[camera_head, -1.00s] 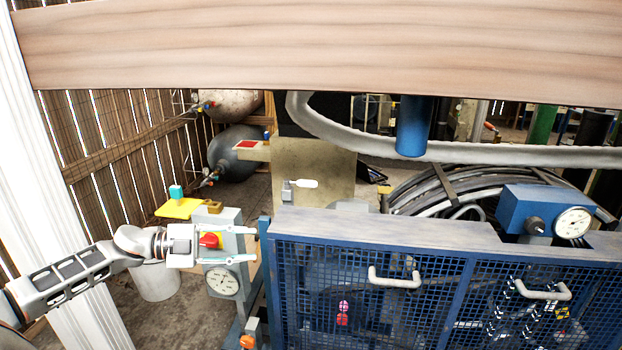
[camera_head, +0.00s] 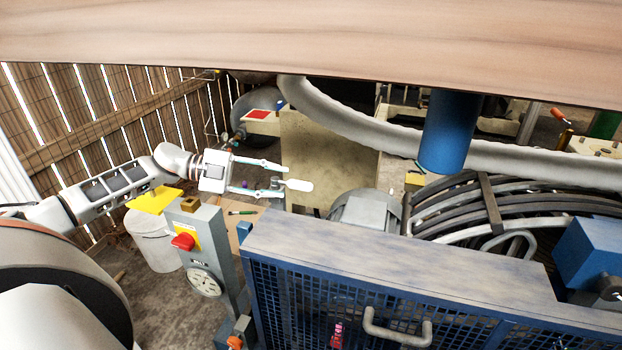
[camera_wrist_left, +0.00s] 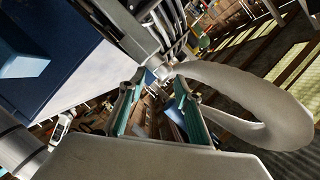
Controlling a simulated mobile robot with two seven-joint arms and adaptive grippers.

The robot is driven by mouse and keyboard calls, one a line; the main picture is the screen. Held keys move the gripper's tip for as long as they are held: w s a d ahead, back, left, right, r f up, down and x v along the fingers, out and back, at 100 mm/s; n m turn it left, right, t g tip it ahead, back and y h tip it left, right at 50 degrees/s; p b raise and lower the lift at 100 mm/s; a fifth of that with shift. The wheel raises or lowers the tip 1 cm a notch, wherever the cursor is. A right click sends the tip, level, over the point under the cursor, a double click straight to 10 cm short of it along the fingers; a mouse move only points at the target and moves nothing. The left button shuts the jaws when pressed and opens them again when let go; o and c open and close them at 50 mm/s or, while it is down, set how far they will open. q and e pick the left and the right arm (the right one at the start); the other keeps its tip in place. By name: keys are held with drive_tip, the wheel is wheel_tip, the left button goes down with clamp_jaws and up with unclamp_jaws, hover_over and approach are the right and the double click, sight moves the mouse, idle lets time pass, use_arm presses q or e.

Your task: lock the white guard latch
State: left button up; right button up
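The white guard latch (camera_head: 299,185) shows in the head view as a short white handle, pointing right, on a small grey mount in front of the beige panel (camera_head: 325,155). My left gripper (camera_head: 284,180) is open. In the head view its two fingers lie above and below the inner end of the handle and partly hide the mount. I cannot tell whether they touch it. In the left wrist view the fingers (camera_wrist_left: 158,95) stand apart with teal pads, and I cannot make out the latch clearly between them. My right gripper is not in view.
A grey control box with a red knob (camera_head: 183,241) stands below my left arm. The blue mesh guard (camera_head: 300,300) fills the lower middle. A thick grey hose (camera_head: 400,145) and a blue cylinder (camera_head: 448,130) are to the right. A wooden beam (camera_head: 300,45) crosses the top.

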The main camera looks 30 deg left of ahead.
sight(303, 186)
use_arm(q)
drive_tip(key=p+x, duration=0.1)
drive_tip(key=x, duration=0.5)
drive_tip(key=shift+s+r, duration=0.15)
drive_tip(key=shift+w+d+f, duration=0.25)
drive_tip(key=shift+w+d, duration=0.05)
drive_tip(key=shift+d, duration=0.2)
clamp_jaws()
